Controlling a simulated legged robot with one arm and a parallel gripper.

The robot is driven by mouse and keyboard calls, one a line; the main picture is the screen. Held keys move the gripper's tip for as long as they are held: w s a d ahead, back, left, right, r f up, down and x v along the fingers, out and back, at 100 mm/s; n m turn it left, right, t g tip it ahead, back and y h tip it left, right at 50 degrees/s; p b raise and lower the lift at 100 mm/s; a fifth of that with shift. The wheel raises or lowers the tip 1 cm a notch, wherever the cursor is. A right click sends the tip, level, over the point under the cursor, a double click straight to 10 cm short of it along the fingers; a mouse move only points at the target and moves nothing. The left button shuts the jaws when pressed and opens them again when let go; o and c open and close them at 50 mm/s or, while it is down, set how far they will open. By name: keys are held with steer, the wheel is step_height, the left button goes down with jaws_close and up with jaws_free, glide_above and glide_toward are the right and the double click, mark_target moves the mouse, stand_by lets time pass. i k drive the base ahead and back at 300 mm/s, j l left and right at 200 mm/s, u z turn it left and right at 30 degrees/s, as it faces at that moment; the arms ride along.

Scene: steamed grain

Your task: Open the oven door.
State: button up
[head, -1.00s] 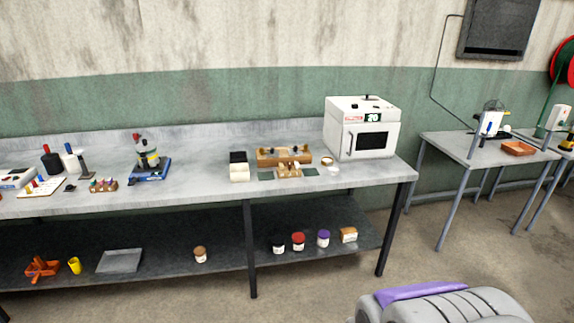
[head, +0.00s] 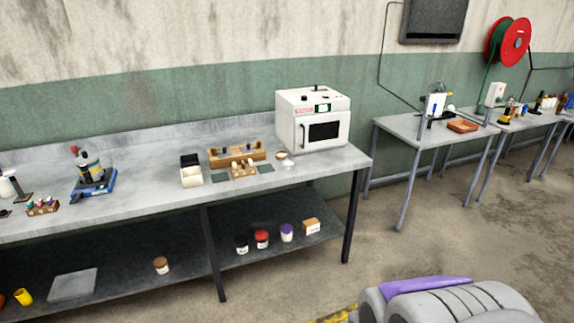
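The white oven (head: 311,119) stands on the right end of the long grey workbench. Its door (head: 324,131) has a dark window and a dark vertical handle (head: 303,134) on its left side, and it looks shut. A small display sits above the door. At the bottom right a grey ribbed shape with a purple strip shows, which seems to be part of my own body. My gripper is not in view.
The workbench (head: 130,204) carries a wooden rack (head: 237,157), a cream box (head: 191,176) and a blue-based microscope (head: 93,175). Jars stand on its lower shelf. A second grey table (head: 400,124) stands to the right. The floor (head: 440,235) in front of it is clear.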

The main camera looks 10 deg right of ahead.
mark_target(311, 132)
steer(key=i+l+u, duration=0.15)
steer(key=i+l, duration=0.25)
steer(key=i+l+u, duration=0.1)
steer(key=i+l, duration=0.35)
steer(key=i+l+u, duration=0.15)
steer(key=i+l, duration=0.25)
steer(key=l, duration=0.15)
steer(key=i+l+u, duration=0.1)
steer(key=i+l, duration=0.25)
steer(key=l, duration=0.2)
